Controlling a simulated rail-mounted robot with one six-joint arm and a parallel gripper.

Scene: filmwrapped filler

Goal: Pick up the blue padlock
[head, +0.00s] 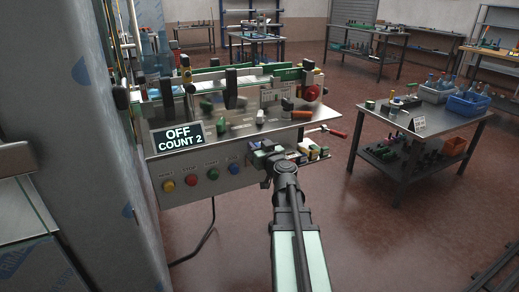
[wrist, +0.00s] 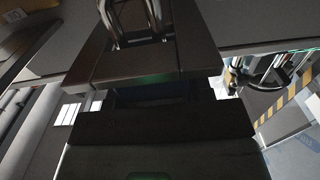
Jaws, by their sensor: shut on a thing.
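My gripper (head: 279,158) is in front of the machine, by the small shelf under its front panel. In the wrist view the dark jaws are closed on a very dark, bluish body, which I take to be the blue padlock (wrist: 150,93). Its body is mostly hidden by the jaws and in shadow. A bright metal loop, like a shackle, shows at the top of the wrist view. I cannot make out the padlock in the head view, and cannot tell whether it touches a surface.
The machine carries an OFF, COUNT 2 display (head: 180,137) and several buttons. Small items lie on the low shelf (head: 312,155) beside my gripper. A red-handled tool (head: 335,133) juts out right. A side table (head: 420,123) with blue bins stands right; floor between is clear.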

